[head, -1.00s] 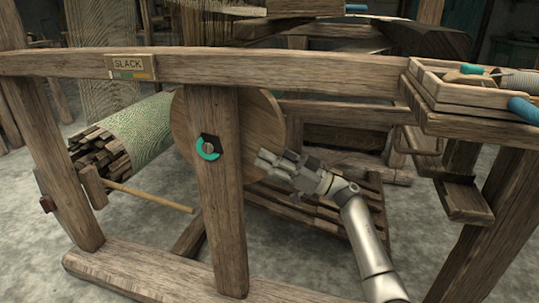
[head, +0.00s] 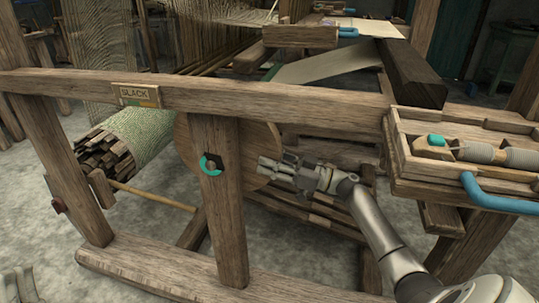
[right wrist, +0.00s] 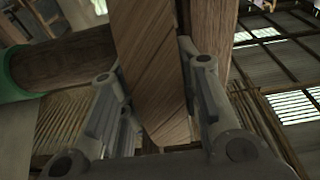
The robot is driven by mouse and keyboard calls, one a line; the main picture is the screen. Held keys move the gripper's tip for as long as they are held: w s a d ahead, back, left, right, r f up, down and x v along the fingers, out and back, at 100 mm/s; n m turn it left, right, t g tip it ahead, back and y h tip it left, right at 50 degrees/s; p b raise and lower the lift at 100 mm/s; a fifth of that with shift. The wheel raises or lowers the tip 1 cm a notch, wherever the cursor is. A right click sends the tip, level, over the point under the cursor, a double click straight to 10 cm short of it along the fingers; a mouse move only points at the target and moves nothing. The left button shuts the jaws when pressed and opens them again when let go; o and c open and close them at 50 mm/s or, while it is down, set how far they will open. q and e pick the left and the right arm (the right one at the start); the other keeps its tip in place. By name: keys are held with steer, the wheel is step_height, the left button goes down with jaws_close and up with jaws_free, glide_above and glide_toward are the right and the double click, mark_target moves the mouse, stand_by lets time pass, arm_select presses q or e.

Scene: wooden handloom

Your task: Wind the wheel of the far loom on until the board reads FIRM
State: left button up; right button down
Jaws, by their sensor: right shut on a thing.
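The wooden wheel (head: 258,143) of the loom stands behind a front post (head: 226,215), which hides part of it. My right gripper (head: 272,169) is at the wheel's right rim in the head view. In the right wrist view its fingers (right wrist: 152,72) lie on both sides of a flat wooden piece, the wheel's rim (right wrist: 150,45), and are shut on it. The board (head: 138,95) on the top rail reads SLACK, with a coloured strip below. A grey piece at the bottom left corner looks like my left gripper (head: 20,286); its fingers are not clear.
A cloth-wound roller (head: 142,133) and a thin rod (head: 152,195) lie left of the wheel. A wooden tray (head: 405,172) with spools and a blue-handled tool (head: 495,199) is at the right. Loom timbers surround my right arm.

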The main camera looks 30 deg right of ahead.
arm_select(q)
steer(key=w+f+g+y+p, duration=0.3)
steer(key=w+f+g, duration=0.35)
steer(key=f, duration=0.25)
arm_select(e)
steer(key=shift+d+r+g, duration=0.1)
steer(key=shift+r+g, duration=0.2)
steer(key=shift+r, duration=0.2)
steer(key=shift+r+p, duration=0.2)
steer(key=shift+p, duration=0.35)
steer(key=shift+h+p, duration=0.3)
steer(key=shift+p, duration=0.2)
arm_select(q)
step_height(320, 180, down, 11)
steer(key=s+a+g+y, duration=0.1)
steer(key=s+a+g, duration=0.1)
steer(key=g, duration=0.4)
steer(key=shift+s+n+g+y, duration=0.3)
steer(key=shift+s+g+y, duration=0.05)
steer(key=shift+s+y, duration=0.1)
arm_select(e)
steer(key=c, duration=1.1)
jaws_free()
steer(key=shift+o, duration=0.2)
steer(key=shift+f, duration=0.1)
